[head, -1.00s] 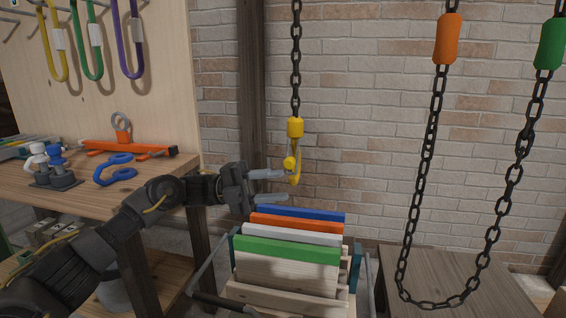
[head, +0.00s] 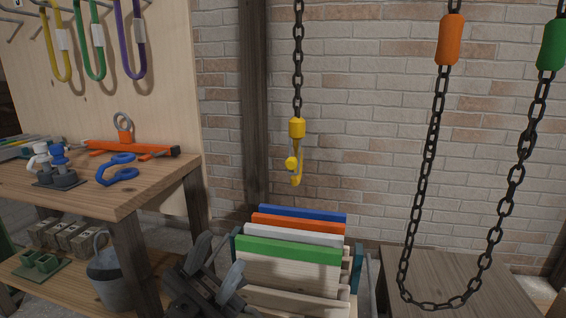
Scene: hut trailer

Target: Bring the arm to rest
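My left gripper (head: 216,268) is low in the head view, in front of the workbench's right leg and at the left of the crate of boards. Its two fingers point up and stand apart with nothing between them. The rest of the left arm is mostly below the picture. The yellow hook (head: 296,165) hangs on a dark chain (head: 298,60) above the boards, clear of the gripper. My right gripper does not show.
The workbench (head: 120,195) at the left holds a blue shackle (head: 117,170) and an orange tool (head: 130,148). A bucket (head: 108,272) stands on its lower shelf. Boards with coloured tops (head: 290,250) stand beside my gripper. A chain loop (head: 404,262) hangs at the right over a wooden surface (head: 465,280).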

